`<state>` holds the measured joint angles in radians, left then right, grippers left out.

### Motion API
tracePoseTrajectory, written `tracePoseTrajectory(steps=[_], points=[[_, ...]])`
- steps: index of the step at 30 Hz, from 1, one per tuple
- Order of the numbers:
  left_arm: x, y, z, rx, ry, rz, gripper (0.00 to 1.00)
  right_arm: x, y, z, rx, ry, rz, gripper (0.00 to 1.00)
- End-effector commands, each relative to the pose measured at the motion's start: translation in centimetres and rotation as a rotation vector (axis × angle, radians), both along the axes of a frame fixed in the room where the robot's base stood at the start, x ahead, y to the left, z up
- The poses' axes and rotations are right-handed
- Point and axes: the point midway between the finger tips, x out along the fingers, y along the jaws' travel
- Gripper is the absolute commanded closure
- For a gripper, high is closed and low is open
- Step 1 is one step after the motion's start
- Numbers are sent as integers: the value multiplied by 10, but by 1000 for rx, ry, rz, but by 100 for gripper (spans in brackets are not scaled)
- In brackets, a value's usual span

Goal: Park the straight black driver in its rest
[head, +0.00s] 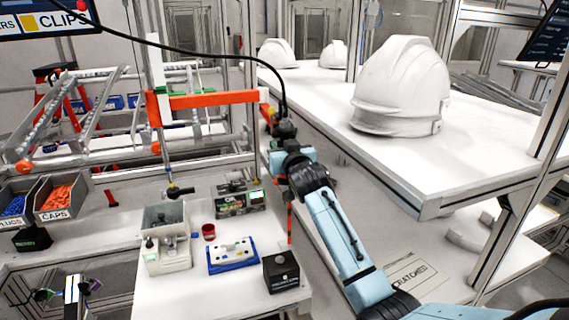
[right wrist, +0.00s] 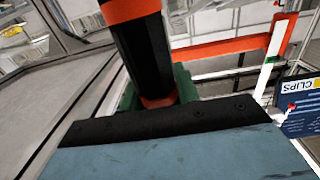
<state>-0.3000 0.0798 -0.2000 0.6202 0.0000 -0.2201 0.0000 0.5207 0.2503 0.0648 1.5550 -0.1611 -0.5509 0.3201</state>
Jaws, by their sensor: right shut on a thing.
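The straight black driver (right wrist: 145,55) has a black body with orange bands. My right gripper (head: 283,130) is shut around it, raised beside the end of the orange beam. In the right wrist view the driver stands between the green finger pads (right wrist: 158,92). In the head view the gripper and wrist hide much of the driver, and a black cable runs up and left from it. A thin orange-red rod shows below the gripper. I cannot tell for sure which fixture is the rest.
An orange beam (head: 215,99) crosses left of the gripper. Below are a grey-white bin (head: 165,235), a red cup (head: 208,232), a blue-edged tray (head: 233,256) and a black box (head: 281,271). A shelf with a white helmet shell (head: 402,88) stands right of the arm.

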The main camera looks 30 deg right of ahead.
Motion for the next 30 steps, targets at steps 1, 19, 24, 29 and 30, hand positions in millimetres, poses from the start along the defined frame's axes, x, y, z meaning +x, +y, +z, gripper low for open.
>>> tracePoseTrajectory(steps=[1, 19, 24, 29, 30], points=[[0, 0, 0, 0, 0, 0, 38, 0, 0, 0, 0, 0, 0, 100], [0, 0, 4, 0, 0, 0, 38, 0, 1, 0, 0, 1, 0, 43], [0, 0, 4, 0, 0, 0, 38, 0, 1, 0, 0, 1, 0, 43], [0, 0, 4, 0, 0, 0, 38, 0, 1, -2, 1, 5, 0, 22], [0, 0, 4, 0, 0, 0, 38, 0, 1, -2, 1, 4, 0, 17]])
